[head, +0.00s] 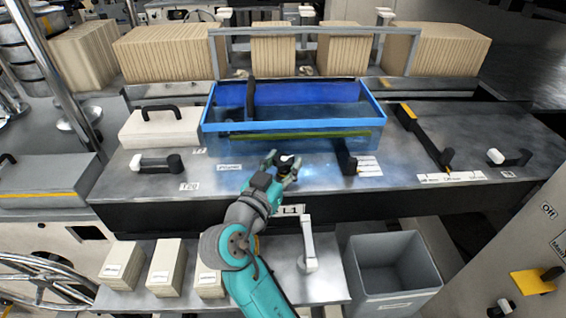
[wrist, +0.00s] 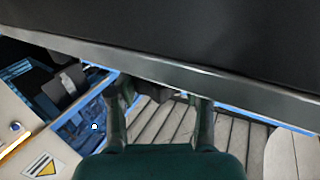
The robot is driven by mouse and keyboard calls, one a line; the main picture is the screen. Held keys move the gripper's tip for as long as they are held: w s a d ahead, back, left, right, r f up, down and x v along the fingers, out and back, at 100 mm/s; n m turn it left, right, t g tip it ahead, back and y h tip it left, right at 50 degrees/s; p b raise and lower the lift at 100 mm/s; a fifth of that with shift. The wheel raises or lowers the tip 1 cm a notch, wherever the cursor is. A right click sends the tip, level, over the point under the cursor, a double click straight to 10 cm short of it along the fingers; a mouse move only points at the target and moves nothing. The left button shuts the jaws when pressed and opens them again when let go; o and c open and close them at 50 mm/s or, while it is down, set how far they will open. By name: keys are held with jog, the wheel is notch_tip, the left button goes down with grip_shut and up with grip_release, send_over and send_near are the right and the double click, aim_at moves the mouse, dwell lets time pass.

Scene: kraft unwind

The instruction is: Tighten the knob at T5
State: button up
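My gripper (head: 283,168) is over the front part of the grey metal deck, in front of the blue tray. Its two fingers are apart. A small dark knob with a white part (head: 287,160) shows between or just behind the fingertips in the head view; I cannot tell whether they touch it. In the wrist view my gripper (wrist: 160,100) has its fingers spread, with a dark piece (wrist: 152,92) beyond them, partly hidden. No label that reads T5 is legible.
A blue tray (head: 290,127) stands behind my gripper. A white-grey handle (head: 308,245) and a grey bin (head: 392,270) are in front. Deck between the levers is mostly clear.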

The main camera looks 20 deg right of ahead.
jog(key=shift+w+a+m+g+h, duration=0.1)
jog(key=shift+m+g+h, duration=0.7)
jog(key=shift+g, duration=0.2)
jog(key=shift+m+g+h, duration=0.6)
jog(key=shift+m+g, duration=0.2)
jog(key=shift+g, duration=0.3)
jog(key=o, duration=1.2)
jog(key=v, duration=1.2)
